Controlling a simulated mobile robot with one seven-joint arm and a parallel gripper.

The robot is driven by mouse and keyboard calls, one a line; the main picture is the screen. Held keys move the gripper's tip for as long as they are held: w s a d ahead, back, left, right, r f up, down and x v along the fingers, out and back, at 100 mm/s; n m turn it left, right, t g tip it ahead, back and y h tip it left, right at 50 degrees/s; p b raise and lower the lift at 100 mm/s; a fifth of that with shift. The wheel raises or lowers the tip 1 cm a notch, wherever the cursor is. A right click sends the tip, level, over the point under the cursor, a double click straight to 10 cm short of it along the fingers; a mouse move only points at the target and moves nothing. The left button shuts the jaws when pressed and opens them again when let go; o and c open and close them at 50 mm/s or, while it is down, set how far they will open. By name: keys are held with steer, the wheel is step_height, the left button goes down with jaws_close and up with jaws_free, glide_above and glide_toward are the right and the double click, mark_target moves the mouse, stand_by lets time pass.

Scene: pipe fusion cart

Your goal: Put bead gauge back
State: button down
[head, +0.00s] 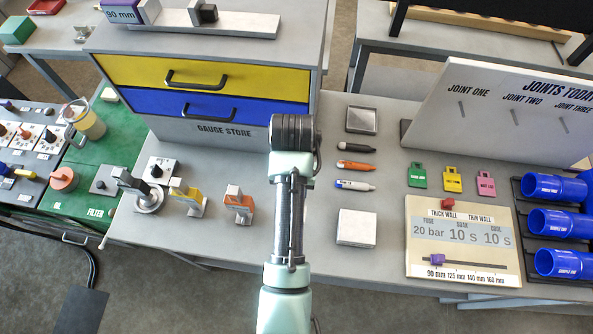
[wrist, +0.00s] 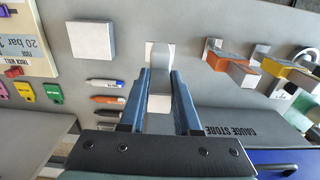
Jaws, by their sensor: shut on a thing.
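My gripper (wrist: 160,78) shows in the wrist view with its two blue fingers closed on a grey metal piece (wrist: 158,54), which I take to be the bead gauge. In the head view my arm hides the fingers and the piece. The gauge store (head: 205,60) has a yellow drawer (head: 250,78) and a blue drawer (head: 250,107), both shut. An orange gauge (head: 238,205) and a yellow gauge (head: 187,200) stand on the bench to the left of my arm. They also show at the right of the wrist view.
Several pens (head: 355,165) and a white block (head: 356,228) lie just right of my arm. Coloured tags (head: 452,178), a settings board (head: 462,240) and blue couplers (head: 557,222) are further right. A dial gauge (head: 148,198) stands at the left.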

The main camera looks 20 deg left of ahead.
steer(key=shift+s+f, duration=0.15)
steer(key=shift+f, duration=0.75)
steer(key=shift+f+p, duration=0.45)
steer(key=shift+f, duration=1.85)
steer(key=shift+f, duration=0.15)
steer(key=c, duration=0.6)
jaws_free()
step_height(320, 180, up, 11)
steer(key=shift+r+b, duration=0.1)
steer(key=shift+b, duration=0.6)
steer(key=shift+r+p, duration=0.7)
steer(key=shift+p, duration=0.05)
